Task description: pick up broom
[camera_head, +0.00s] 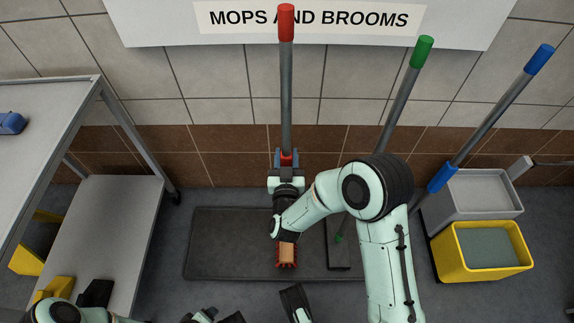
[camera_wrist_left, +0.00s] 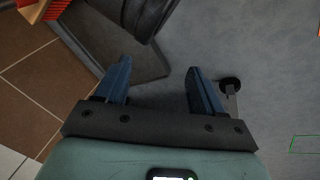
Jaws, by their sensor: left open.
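The broom (camera_head: 286,105) has a grey shaft, a red grip at its top and a wooden head (camera_head: 286,252) with red bristles over the dark mat. The red bristles also show at the top left of the left wrist view (camera_wrist_left: 62,20). My right gripper (camera_head: 287,156) has its blue fingers close on both sides of the red collar low on the shaft; its wrist hides the shaft below. My left gripper (camera_wrist_left: 158,66) is open and empty in the left wrist view, apart from the broom. Its fingers are not clearly seen in the head view.
A green-topped pole (camera_head: 400,95) and a blue-topped pole (camera_head: 490,110) lean to the right. Grey (camera_head: 478,190) and yellow (camera_head: 445,262) buckets stand at the right. A wheeled grey cart (camera_head: 115,215) fills the left. The dark mat (camera_head: 215,245) lies between.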

